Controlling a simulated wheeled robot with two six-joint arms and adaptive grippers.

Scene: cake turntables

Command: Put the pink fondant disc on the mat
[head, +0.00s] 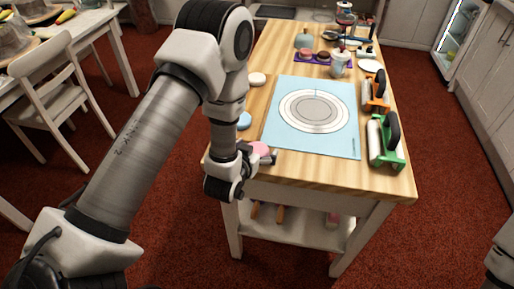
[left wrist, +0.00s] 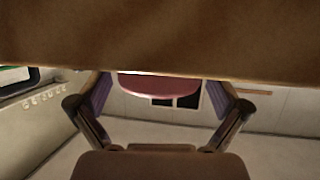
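The pink fondant disc (head: 262,148) lies at the near left corner of the wooden table, partly hidden by my left gripper (head: 263,157). In the left wrist view the pink disc (left wrist: 160,87) shows between the two spread fingers of my left gripper (left wrist: 160,95), with a small gap on each side. My left gripper looks open, low at the table's edge. The light blue mat (head: 342,147), printed with white rings, lies flat to the right of the disc, with nothing on it. My right gripper is out of view.
A blue disc (head: 244,120) and a cream disc (head: 257,79) lie along the left side of the wooden table (head: 330,174). Green-based (head: 388,158) and orange-based (head: 377,105) tools stand right of the mat. A purple tray (head: 323,61) and bottles are behind it.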

